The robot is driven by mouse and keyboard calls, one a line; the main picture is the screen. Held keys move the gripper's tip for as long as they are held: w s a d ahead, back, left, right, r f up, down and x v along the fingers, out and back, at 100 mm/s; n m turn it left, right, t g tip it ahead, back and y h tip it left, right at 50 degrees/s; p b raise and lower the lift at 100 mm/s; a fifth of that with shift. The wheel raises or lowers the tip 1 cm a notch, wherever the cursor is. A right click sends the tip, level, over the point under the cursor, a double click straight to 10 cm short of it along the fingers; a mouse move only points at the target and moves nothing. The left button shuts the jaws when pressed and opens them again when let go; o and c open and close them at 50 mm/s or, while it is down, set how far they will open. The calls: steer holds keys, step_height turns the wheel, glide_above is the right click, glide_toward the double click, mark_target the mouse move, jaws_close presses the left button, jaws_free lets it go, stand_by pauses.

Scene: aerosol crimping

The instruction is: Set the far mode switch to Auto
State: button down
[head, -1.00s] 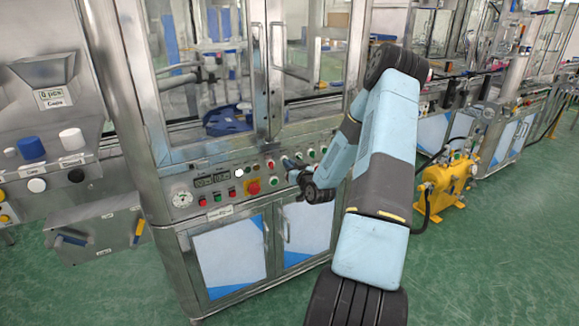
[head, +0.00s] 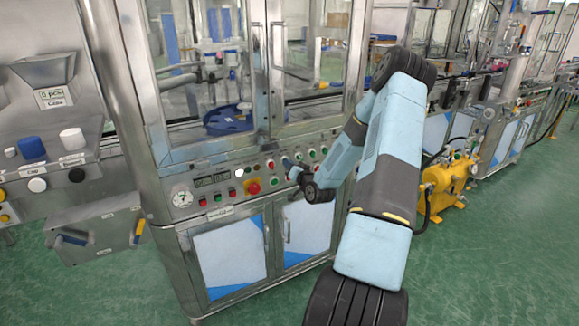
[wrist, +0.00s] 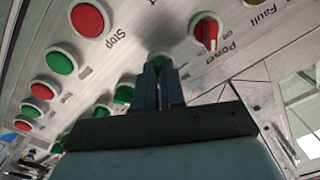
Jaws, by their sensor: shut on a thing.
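My gripper (wrist: 162,72) is at the machine's control panel (wrist: 130,45). In the head view my gripper (head: 288,165) is small and partly hidden by its own wrist. Its fingers are close together on a small green control (wrist: 160,60), which shows between the fingertips and is mostly covered. No label naming a mode switch or an Auto position is readable, so I cannot tell which control is the far mode switch. A red rotary switch (wrist: 207,33) marked Power, with On and Off, is just right of the fingers, apart from them.
A red button (wrist: 88,20) marked Stop and several green and red buttons lie left of the fingers. The panel also carries a red emergency button (head: 253,187) on yellow and a round gauge (head: 182,198). Glass doors (head: 300,60) stand above; a yellow unit (head: 447,185) is at right.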

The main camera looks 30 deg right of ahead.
steer(key=c, duration=1.2)
jaws_free()
steer(key=s, duration=1.3)
steer(key=shift+s, duration=0.4)
